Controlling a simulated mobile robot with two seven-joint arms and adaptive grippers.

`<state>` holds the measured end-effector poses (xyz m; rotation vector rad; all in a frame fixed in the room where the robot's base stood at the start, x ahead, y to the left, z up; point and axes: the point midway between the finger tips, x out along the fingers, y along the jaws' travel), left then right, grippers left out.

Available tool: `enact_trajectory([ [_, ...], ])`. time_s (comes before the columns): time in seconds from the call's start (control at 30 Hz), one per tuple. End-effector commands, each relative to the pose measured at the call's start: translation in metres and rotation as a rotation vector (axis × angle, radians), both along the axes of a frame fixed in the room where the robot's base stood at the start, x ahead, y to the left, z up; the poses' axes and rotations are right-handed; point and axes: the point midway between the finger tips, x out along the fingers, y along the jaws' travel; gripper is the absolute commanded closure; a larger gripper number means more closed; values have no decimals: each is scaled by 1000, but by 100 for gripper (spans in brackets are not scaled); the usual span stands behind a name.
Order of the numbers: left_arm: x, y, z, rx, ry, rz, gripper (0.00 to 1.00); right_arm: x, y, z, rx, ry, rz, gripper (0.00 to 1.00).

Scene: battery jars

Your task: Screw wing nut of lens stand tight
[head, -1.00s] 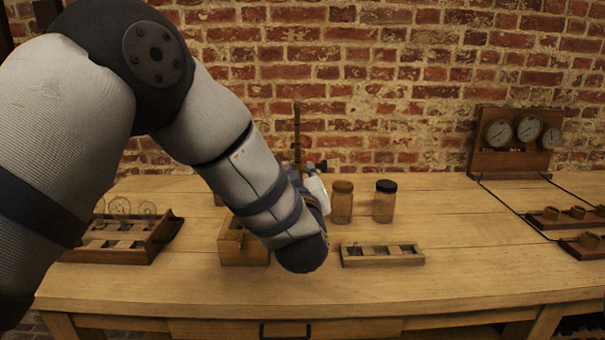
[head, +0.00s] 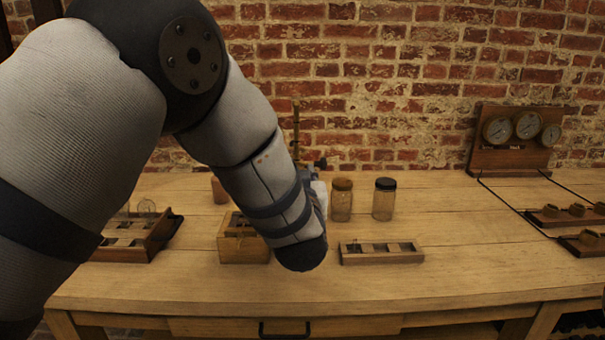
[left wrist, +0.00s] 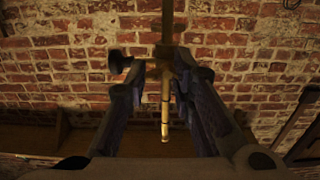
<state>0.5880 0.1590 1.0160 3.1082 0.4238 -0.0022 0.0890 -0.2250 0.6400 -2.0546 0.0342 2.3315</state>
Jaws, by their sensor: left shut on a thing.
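The lens stand shows as a thin upright brass rod (head: 297,130) behind my left forearm in the head view. A dark knob (head: 320,163) sticks out to its right. In the left wrist view the brass rod (left wrist: 166,22) comes down from the top to the fingertips, with a narrow brass piece (left wrist: 165,110) below. The dark knob (left wrist: 118,62) is left of the left finger. My left gripper (left wrist: 161,62) has its fingers on either side of the fitting, shut on the wing nut, which the fingertips mostly hide. My right gripper is not in view.
Two glass jars (head: 341,203) (head: 384,201) stand right of my wrist. A low slotted wooden rack (head: 381,258) lies in front of them. A wooden box (head: 240,250) and a tray (head: 158,240) are at left. A gauge board (head: 505,160) stands at back right. The table's front is clear.

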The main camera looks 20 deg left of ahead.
Motion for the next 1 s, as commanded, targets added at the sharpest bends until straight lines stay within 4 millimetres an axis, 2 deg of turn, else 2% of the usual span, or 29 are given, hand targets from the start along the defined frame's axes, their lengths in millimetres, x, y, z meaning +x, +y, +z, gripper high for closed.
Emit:
enact_trajectory([
  [0.03,-2,8,-5,-1,12,21,100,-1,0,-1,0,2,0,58],
  [0.23,-1,9,-4,-3,10,22,100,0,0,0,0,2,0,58],
  [0.27,-1,9,-4,-2,9,22,73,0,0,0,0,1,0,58],
  [0.3,-1,9,-4,-2,9,21,64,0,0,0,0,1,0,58],
  [0.4,-1,7,-3,-3,7,19,45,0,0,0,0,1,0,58],
  [0.73,-6,2,0,-2,0,11,45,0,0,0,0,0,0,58],
  [0.87,-32,-5,1,0,2,10,45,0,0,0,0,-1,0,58],
  [1.0,-70,-16,0,-1,3,12,45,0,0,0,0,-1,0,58],
])
